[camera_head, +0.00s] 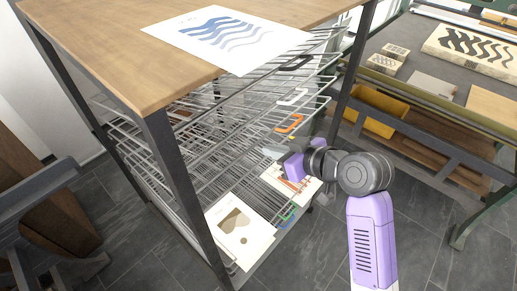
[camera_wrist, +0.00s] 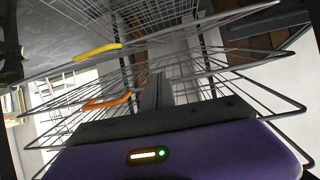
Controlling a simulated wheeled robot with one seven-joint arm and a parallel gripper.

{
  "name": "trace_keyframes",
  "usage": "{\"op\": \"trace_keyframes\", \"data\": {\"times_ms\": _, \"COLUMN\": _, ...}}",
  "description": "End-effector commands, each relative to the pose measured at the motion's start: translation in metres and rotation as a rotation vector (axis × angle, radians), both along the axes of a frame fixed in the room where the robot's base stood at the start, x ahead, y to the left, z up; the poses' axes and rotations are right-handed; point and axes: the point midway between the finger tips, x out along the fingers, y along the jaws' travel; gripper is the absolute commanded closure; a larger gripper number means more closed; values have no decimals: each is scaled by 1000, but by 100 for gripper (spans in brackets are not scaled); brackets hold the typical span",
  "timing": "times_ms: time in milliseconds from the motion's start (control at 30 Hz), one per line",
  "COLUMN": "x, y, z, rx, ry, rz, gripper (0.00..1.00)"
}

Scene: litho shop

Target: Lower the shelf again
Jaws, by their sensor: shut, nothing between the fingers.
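The wire shelves of a drying rack (camera_head: 215,150) stand under a wooden top. Several upper shelves are bunched and slope up toward the right in the head view. Their front edges carry coloured handles: black (camera_head: 296,63), white (camera_head: 293,97) and orange (camera_head: 289,124). A green handle (camera_head: 289,213) sits low down. My gripper (camera_head: 272,152) is shut and empty, at the rack's front, below the orange handle. In the wrist view, a yellow handle (camera_wrist: 97,51) and an orange handle (camera_wrist: 107,102) lie left of my gripper's finger (camera_wrist: 160,88). I cannot tell whether it touches a wire.
Prints lie on the lower shelves: one with brown shapes (camera_head: 240,232) and one with reddish marks (camera_head: 290,182). A blue wave print (camera_head: 228,38) lies on the wooden top (camera_head: 110,45). A dark rack post (camera_head: 180,180) stands left. A bench with a yellow bin (camera_head: 375,108) stands right.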

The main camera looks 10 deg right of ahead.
Motion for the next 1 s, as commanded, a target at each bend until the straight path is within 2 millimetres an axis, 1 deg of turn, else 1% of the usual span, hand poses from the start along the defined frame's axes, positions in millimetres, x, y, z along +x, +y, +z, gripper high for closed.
{"op": "trace_keyframes", "data": {"times_ms": 33, "x": -7, "y": 4, "z": -9, "rx": -13, "ry": 30, "rz": 32, "gripper": 100}}
{"op": "trace_keyframes", "data": {"times_ms": 100, "x": -14, "y": 8, "z": -16, "rx": -31, "ry": 56, "rz": 70, "gripper": 100}}
{"op": "trace_keyframes", "data": {"times_ms": 233, "x": -19, "y": 12, "z": -23, "rx": -57, "ry": 74, "rz": 104, "gripper": 100}}
{"op": "trace_keyframes", "data": {"times_ms": 367, "x": -9, "y": 19, "z": -30, "rx": -59, "ry": 72, "rz": 104, "gripper": 100}}
{"op": "trace_keyframes", "data": {"times_ms": 700, "x": 30, "y": 47, "z": -62, "rx": -59, "ry": 71, "rz": 102, "gripper": 100}}
{"op": "trace_keyframes", "data": {"times_ms": 900, "x": 44, "y": 56, "z": -74, "rx": -58, "ry": 69, "rz": 100, "gripper": 100}}
{"op": "trace_keyframes", "data": {"times_ms": 1000, "x": 46, "y": 58, "z": -76, "rx": -59, "ry": 69, "rz": 100, "gripper": 100}}
